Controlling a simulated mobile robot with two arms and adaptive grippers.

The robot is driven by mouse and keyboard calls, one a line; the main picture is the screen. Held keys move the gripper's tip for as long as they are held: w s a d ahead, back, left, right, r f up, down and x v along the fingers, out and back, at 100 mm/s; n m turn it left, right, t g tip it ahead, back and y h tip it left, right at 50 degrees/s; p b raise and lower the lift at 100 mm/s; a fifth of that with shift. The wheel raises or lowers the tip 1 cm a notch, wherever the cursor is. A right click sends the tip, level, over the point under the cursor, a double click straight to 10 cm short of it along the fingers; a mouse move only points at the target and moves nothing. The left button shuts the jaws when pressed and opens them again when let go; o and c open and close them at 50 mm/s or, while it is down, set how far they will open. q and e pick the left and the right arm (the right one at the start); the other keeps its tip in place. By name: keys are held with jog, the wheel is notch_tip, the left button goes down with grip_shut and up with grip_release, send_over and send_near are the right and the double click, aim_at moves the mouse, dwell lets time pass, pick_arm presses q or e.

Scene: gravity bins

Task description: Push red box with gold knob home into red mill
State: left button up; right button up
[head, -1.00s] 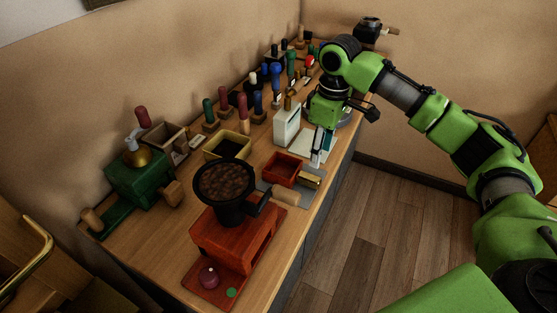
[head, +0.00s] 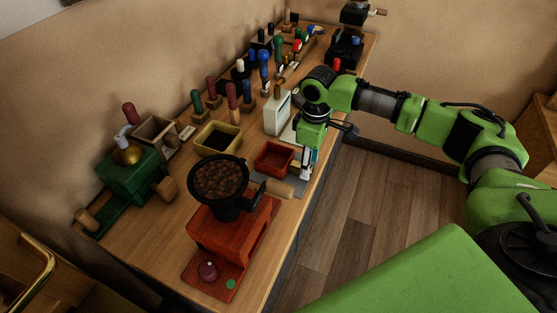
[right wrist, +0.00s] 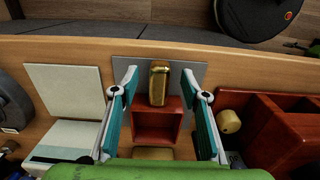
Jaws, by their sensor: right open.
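The red box (head: 272,157) is an open-topped drawer on a grey mat at the counter's front edge. In the right wrist view the box (right wrist: 157,135) shows its gold knob (right wrist: 159,85) on the side toward the counter edge. The red mill (head: 235,232), with a black hopper of beans, stands nearer in the head view, apart from the box. Part of the mill (right wrist: 275,125) shows at right in the wrist view. My right gripper (head: 305,172) is open, its fingers (right wrist: 160,96) on either side of the knob. The head view hides the knob behind it.
A wooden handle (head: 279,189) sticks out between mill and box. A yellow bin (head: 218,138), a white box (head: 277,113) and a green mill (head: 136,177) stand nearby. Several coloured-handled tools line the back. The floor right of the counter is clear.

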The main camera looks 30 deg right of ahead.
jog(key=shift+s+f, duration=0.1)
jog(key=shift+f, duration=1.1)
grip_shut()
pick_arm(q)
jog(key=shift+s+r, duration=0.35)
jog(key=shift+s, duration=0.25)
pick_arm(e)
jog(key=shift+r, duration=0.1)
jog(key=shift+r, duration=0.3)
pick_arm(q)
notch_tip(320, 180, down, 2)
jog(key=shift+f+b, duration=0.1)
jog(key=shift+b, duration=0.95)
pick_arm(e)
notch_tip(320, 180, up, 9)
jog(key=shift+r, duration=0.15)
